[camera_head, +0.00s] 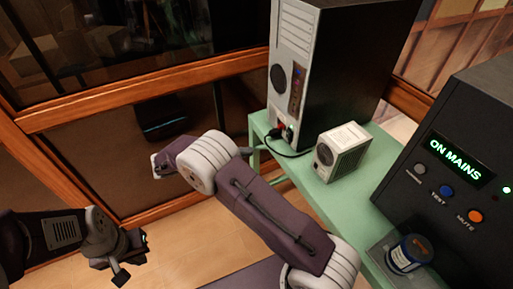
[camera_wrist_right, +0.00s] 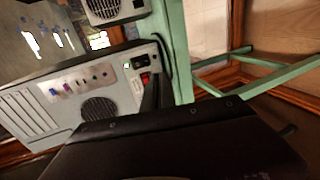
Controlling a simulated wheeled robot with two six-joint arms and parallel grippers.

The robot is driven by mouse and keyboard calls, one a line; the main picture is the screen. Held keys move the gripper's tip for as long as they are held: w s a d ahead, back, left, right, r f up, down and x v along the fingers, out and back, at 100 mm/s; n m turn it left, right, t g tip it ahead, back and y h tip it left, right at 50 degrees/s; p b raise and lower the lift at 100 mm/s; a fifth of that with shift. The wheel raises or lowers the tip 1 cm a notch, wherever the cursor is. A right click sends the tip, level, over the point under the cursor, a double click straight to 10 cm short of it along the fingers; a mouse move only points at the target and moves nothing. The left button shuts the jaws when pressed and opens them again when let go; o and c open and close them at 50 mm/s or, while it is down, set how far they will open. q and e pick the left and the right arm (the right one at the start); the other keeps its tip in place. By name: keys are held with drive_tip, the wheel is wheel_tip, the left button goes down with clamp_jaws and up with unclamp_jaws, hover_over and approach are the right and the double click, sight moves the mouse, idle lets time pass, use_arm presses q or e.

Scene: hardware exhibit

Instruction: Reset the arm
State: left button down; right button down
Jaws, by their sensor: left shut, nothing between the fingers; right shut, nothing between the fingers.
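My left gripper (camera_head: 128,262) is at the lower left of the head view, above the wooden floor, shut and empty. My right arm (camera_head: 270,215) reaches in from the lower right and bends toward the upper left, in front of the green table (camera_head: 365,185). My right gripper (camera_head: 157,165) is at its far end, left of the table and apart from it, shut and empty; its fingers are hard to make out. In the right wrist view a dark part of mine fills the bottom, below the computer's rear panel.
A black computer tower (camera_head: 345,70) with a pale rear panel stands on the table, cabled, beside a small white fan unit (camera_head: 342,152). A black unit reading "ON MAINS" (camera_head: 460,160) and a blue-labelled can (camera_head: 408,254) are at right. A wood-framed glass case (camera_head: 120,90) stands behind.

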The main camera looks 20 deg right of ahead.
drive_tip(key=shift+a, duration=0.3)
